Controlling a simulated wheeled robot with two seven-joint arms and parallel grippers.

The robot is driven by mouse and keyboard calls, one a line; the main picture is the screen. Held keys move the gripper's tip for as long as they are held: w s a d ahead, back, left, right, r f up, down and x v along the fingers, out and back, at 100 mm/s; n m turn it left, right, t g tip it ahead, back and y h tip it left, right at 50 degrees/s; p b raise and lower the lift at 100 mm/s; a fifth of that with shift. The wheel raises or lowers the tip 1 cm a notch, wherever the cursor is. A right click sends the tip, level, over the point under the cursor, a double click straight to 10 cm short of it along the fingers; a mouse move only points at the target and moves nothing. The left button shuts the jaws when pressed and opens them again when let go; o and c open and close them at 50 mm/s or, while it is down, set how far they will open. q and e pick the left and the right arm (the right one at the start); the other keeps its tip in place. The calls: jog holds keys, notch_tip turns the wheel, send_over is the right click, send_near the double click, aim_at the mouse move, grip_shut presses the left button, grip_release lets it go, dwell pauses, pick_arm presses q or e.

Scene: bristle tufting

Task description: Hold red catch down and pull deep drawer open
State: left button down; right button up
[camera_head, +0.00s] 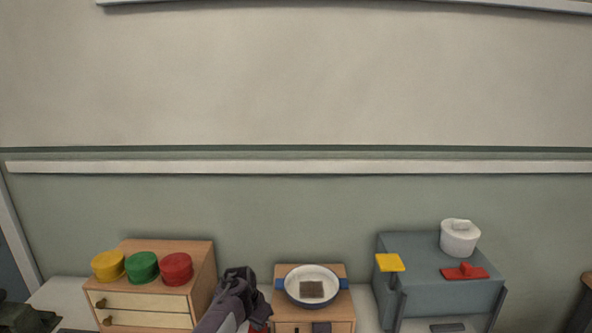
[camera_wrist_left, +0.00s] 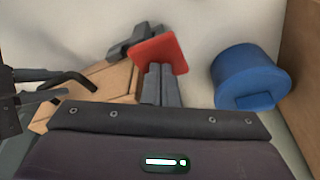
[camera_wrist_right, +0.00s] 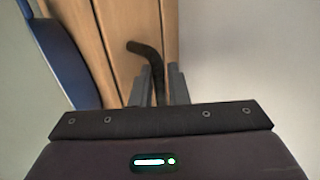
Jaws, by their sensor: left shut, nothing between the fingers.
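The red catch, a square red plate (camera_wrist_left: 172,48), is in the left wrist view with a grey piece beside it. My left gripper (camera_wrist_left: 160,68) is shut and empty, its fingertips at the plate; I cannot tell if they press it. In the head view my left gripper (camera_head: 240,275) is at the left of the small wooden cabinet (camera_head: 290,328), with a bit of red (camera_head: 262,328) beside it. A black bent handle (camera_wrist_right: 145,50) on a wooden front runs between the fingers of my right gripper (camera_wrist_right: 160,75). The left wrist view also shows this handle (camera_wrist_left: 78,76). The drawer's state is unclear.
A white, blue-rimmed bowl (camera_head: 294,288) with a brown square inside stands on the small cabinet. A wooden drawer cabinet (camera_head: 195,255) with yellow, green and red round things stands left. A grey-blue cabinet (camera_head: 420,250) with a white pot (camera_head: 459,240) stands right.

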pick_arm(q)
jog(key=shift+f, duration=0.1)
pick_arm(e)
grip_shut()
pick_arm(q)
jog(key=shift+s, duration=0.1)
pick_arm(e)
jog(key=shift+s, duration=0.1)
pick_arm(q)
jog(key=shift+f, duration=0.1)
pick_arm(e)
jog(key=shift+s+a+r, duration=0.1)
jog(key=shift+s, duration=2.3)
pick_arm(q)
jog(key=shift+s, duration=0.1)
pick_arm(e)
jog(key=o, duration=0.7)
grip_release()
jog(key=v, duration=0.8)
